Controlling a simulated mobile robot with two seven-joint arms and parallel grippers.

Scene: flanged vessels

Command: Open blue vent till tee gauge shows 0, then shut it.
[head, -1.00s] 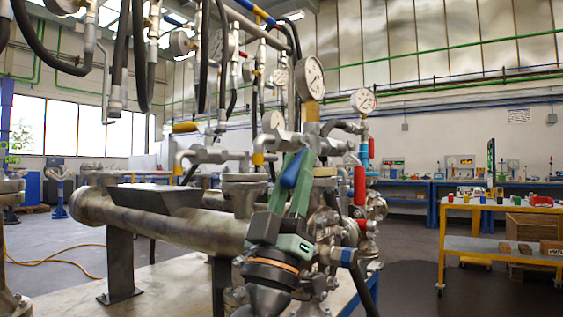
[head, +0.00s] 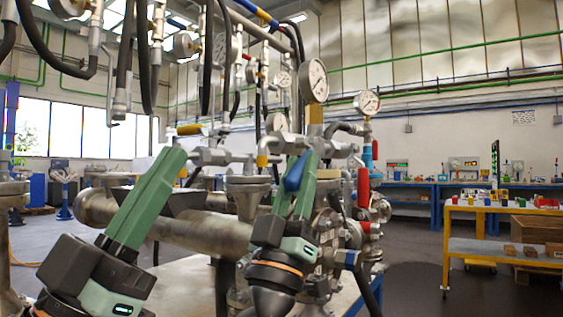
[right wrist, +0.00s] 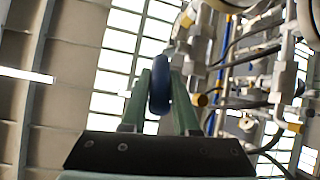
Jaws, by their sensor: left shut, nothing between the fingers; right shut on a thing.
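The blue vent handle (head: 294,176) is in the middle of the head view, between the green fingers of my right gripper (head: 298,160). My right gripper is shut on it. In the right wrist view the blue handle (right wrist: 160,86) stands between the two fingertips. My left gripper (head: 172,158) is shut and empty at the lower left, in front of the grey horizontal vessel (head: 190,222). A large round gauge (head: 314,80) stands above the vent on a brass-coloured stem, and a smaller gauge (head: 367,102) is to its right. I cannot tell which is the tee gauge, nor read the needles surely.
A red handle (head: 363,187) sits close to the right of my right gripper. Black hoses (head: 155,60) and more gauges hang at upper left. A yellow cart (head: 500,245) stands at the right, with open floor before it.

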